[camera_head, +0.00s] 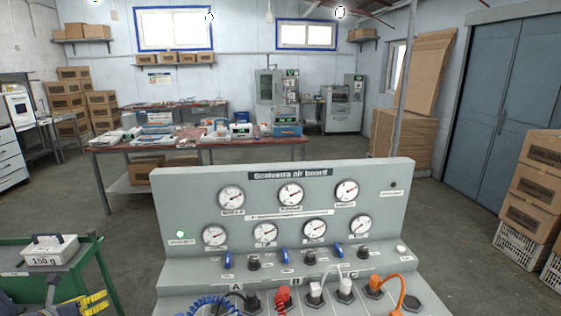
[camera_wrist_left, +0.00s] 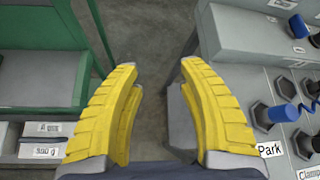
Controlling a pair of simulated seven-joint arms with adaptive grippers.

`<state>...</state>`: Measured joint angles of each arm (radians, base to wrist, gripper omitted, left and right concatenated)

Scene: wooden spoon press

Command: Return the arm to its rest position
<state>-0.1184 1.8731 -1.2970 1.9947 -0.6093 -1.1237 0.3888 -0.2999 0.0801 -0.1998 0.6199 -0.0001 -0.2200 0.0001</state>
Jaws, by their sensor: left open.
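My left gripper (camera_head: 84,303) shows at the bottom left corner of the head view, between the green cart and the air board. In the left wrist view its two yellow ribbed fingers (camera_wrist_left: 159,70) are spread apart with nothing between them. The grey air board (camera_head: 290,174) stands in the middle of the head view, with several round gauges, blue levers and a lower row of plugs and hoses. Its side and some dark fittings also show in the left wrist view (camera_wrist_left: 235,30). My right gripper is in neither view.
The green cart (camera_head: 105,270) stands close on the left, carrying a white weight box (camera_head: 48,250) marked 150 g. A cluttered red-topped table (camera_head: 110,147) stands behind the board. Stacked cartons (camera_head: 533,206) are at the right. Grey floor lies between the cart and the board.

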